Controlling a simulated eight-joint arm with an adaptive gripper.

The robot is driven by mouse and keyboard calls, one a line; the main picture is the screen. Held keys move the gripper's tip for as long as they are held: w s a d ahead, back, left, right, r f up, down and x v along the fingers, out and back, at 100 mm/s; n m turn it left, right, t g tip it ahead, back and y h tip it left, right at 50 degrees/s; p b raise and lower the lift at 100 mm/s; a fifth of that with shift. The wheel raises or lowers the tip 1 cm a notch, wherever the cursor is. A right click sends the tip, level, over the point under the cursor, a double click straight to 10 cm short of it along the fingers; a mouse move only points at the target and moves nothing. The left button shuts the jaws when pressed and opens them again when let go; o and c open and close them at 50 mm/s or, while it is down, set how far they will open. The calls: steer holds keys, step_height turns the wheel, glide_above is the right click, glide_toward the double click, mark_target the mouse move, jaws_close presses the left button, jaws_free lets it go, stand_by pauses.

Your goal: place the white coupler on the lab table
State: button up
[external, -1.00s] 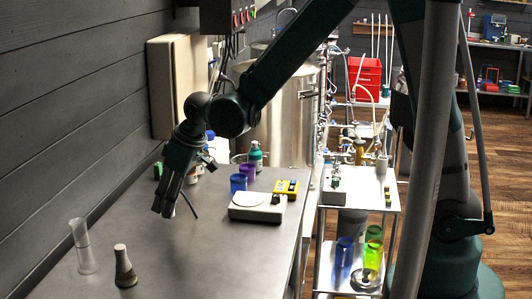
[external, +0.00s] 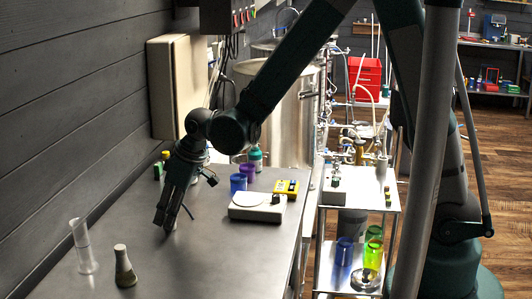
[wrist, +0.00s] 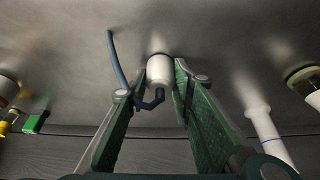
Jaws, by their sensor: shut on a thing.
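The white coupler (wrist: 159,70) is a short white cylinder with a dark blue bent tube on it, between my fingers in the wrist view. My gripper (wrist: 153,84) is shut on it. In the external view my gripper (external: 168,222) points down, low over the grey lab table (external: 215,255). The coupler is mostly hidden by the fingers there. I cannot tell whether it touches the table top.
A clear cylinder (external: 83,247) and a stoppered flask (external: 124,268) stand at the table's near left. A white scale (external: 257,208), a blue cup (external: 238,183) and a yellow device (external: 287,187) are to the right. The table in front is clear.

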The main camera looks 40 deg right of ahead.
steer(key=shift+f, duration=0.1)
steer(key=o, duration=0.9)
steer(key=shift+r, duration=0.2)
steer(key=shift+p+v, duration=0.95)
steer(key=shift+v, duration=5)
